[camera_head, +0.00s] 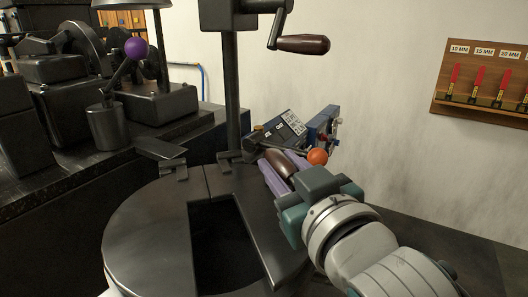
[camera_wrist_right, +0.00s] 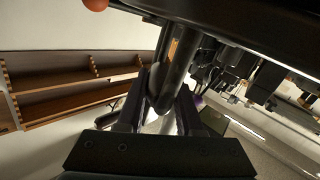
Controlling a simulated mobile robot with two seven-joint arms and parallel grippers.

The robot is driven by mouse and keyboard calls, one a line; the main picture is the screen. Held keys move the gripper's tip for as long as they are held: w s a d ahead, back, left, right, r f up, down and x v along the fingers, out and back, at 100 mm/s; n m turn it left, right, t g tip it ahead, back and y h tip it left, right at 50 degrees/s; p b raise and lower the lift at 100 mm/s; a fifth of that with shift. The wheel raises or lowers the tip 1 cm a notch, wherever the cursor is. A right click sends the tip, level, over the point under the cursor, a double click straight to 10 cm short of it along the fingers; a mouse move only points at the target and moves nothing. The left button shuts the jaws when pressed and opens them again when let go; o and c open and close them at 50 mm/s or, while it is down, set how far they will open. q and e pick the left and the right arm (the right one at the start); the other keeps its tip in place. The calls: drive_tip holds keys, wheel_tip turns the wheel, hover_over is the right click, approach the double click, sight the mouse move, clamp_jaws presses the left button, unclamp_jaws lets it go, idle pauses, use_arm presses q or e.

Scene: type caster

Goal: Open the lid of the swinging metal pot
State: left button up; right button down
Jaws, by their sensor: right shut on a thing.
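The metal pot (camera_head: 145,235) is a wide, round, dark vessel at the bottom middle of the head view. Its flat top has a seam and a dark rectangular opening. A dark brown handle (camera_head: 281,165) shows at the back right of the pot. My right gripper (camera_head: 276,170), with purple fingers, reaches in from the lower right and is shut on this handle. In the right wrist view a dark rounded bar (camera_wrist_right: 161,90) sits between the fingers. The handle's join to the lid is hidden. My left gripper is in neither view.
An orange ball knob (camera_head: 317,156) is close beside my right gripper. A blue control box (camera_head: 322,125) stands behind it. A post (camera_head: 231,95) and a crank handle (camera_head: 302,44) rise above the pot. A purple-knobbed lever (camera_head: 136,48) and dark machinery fill the left.

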drive_tip(key=r+p, duration=0.1)
drive_tip(key=p, duration=0.1)
drive_tip(key=w+r+g+p, duration=0.1)
drive_tip(key=r+p, duration=0.1)
drive_tip(key=p, duration=0.1)
drive_tip(key=w+r+g+p, duration=0.1)
drive_tip(key=r+p, duration=0.1)
drive_tip(key=p, duration=0.1)
drive_tip(key=shift+a+r+h, duration=0.1)
drive_tip(key=shift+a+h, duration=0.15)
drive_tip(key=shift+h, duration=0.05)
drive_tip(key=w+r+g+p, duration=0.1)
drive_tip(key=p, duration=0.1)
drive_tip(key=w+r+g+p, duration=0.1)
drive_tip(key=p, duration=0.2)
drive_tip(key=shift+w+a+r+g+h, duration=0.3)
drive_tip(key=shift+a+r, duration=0.05)
drive_tip(key=shift+w+a+r+g+p, duration=0.15)
drive_tip(key=shift+w+r+g+p, duration=0.15)
drive_tip(key=shift+w+g, duration=0.15)
drive_tip(key=shift+w+a+r+g+p, duration=0.1)
drive_tip(key=shift+w+r+g+p, duration=0.1)
drive_tip(key=shift+w+g+p, duration=0.25)
drive_tip(key=c, duration=0.6)
unclamp_jaws()
drive_tip(key=shift+f, duration=0.1)
